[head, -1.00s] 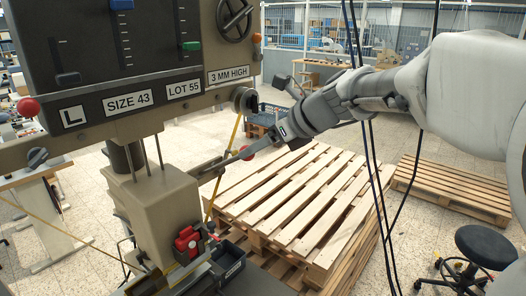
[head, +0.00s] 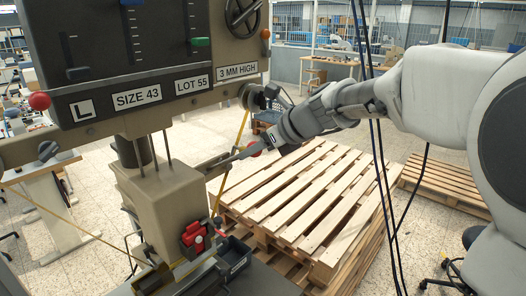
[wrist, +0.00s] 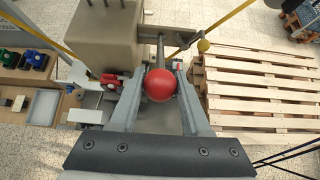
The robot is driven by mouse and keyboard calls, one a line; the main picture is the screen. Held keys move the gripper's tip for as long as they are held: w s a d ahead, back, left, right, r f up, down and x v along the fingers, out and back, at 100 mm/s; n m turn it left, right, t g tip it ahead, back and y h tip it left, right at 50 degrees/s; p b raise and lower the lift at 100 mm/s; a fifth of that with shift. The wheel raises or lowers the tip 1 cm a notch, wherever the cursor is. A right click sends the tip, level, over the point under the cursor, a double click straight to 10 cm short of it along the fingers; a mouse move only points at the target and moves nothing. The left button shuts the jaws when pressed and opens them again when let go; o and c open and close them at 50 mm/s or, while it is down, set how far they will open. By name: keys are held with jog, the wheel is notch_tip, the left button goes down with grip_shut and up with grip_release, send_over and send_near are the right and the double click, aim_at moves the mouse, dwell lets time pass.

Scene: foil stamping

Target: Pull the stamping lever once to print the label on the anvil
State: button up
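The stamping lever's red ball knob (wrist: 159,85) shows in the wrist view at the end of a thin metal rod. It sits between the two fingers of my gripper (wrist: 160,93), one on each side. The gap around the knob is narrow, and contact is hard to judge. In the head view the knob (head: 255,149) is at the tip of my gripper (head: 262,147), to the right of the grey-beige press (head: 165,195). The anvil and the label are not clearly visible. A red part (head: 193,238) sits low on the press.
A black control panel (head: 95,45) with sliders hangs above the press. A dark wheel (head: 250,95) with a yellow belt is just above the lever. Wooden pallets (head: 300,190) stand to the right. Dark cables hang in front of them.

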grip_shut()
jog(key=f+b, duration=0.1)
jog(key=s+d+f+b, duration=0.1)
jog(key=f, duration=0.1)
jog(key=shift+s+d, duration=0.1)
jog(key=shift+d, duration=0.1)
jog(key=shift+f+b, duration=0.1)
jog(key=shift+b, duration=0.2)
jog(key=f, duration=0.1)
jog(key=f+b, duration=0.1)
jog(key=d+f+b, duration=0.1)
jog(key=shift+s, duration=0.4)
jog(key=shift+f+b, duration=0.15)
jog(key=shift+b, duration=0.15)
jog(key=shift+s+d+f+b, duration=0.2)
jog(key=shift+f+b, duration=0.35)
jog(key=shift+f, duration=0.25)
jog(key=shift+s+d+f+b, duration=0.1)
jog(key=shift+d+f+b, duration=0.05)
jog(key=shift+f+b, duration=0.5)
jog(key=shift+f, duration=0.1)
